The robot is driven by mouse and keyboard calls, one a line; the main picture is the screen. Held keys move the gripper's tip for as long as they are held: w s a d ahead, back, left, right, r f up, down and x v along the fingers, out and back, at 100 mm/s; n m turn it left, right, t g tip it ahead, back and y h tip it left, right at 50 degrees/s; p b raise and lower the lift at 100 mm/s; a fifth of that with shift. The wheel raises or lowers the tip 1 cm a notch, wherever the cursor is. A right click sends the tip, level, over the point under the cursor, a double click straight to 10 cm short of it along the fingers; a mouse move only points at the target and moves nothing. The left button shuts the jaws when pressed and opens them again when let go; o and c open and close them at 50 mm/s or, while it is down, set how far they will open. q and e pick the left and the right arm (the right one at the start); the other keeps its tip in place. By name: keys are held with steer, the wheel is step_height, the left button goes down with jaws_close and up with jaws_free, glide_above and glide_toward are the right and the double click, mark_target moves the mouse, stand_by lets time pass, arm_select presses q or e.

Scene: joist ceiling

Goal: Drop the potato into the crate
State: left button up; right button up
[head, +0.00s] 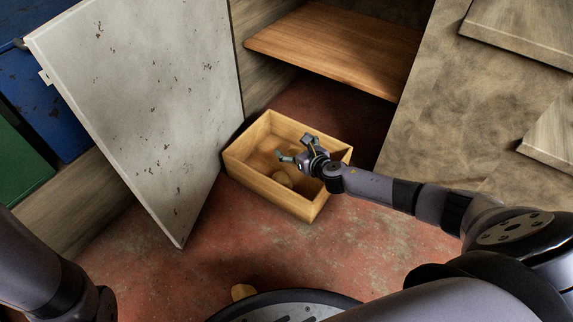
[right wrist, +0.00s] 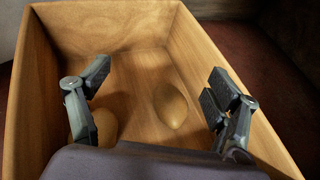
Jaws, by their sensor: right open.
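The wooden crate (head: 262,195) stands on the red floor by the open cabinet. Its walls also show in the right wrist view (right wrist: 110,28). My right gripper (head: 293,149) is over the crate with its fingers spread and nothing held between them. In the right wrist view, one potato (right wrist: 171,105) lies on the crate bottom between the open fingers. A second potato (right wrist: 104,127) lies by the left finger, partly hidden by it and the gripper body. I cannot tell which potato the task means. My left arm shows at the left edge, but its gripper is out of view.
A worn white door panel (head: 150,95) stands open left of the crate. A wooden shelf (head: 335,45) is above and behind it. Stone-like cabinet fronts (head: 470,100) are on the right. A small yellowish object (head: 243,291) shows by my base. The floor in front is mostly clear.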

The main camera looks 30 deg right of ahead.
steer(key=shift+s, duration=0.1)
steer(key=v, duration=1.1)
steer(key=shift+s+r, duration=0.15)
steer(key=shift+s, duration=0.25)
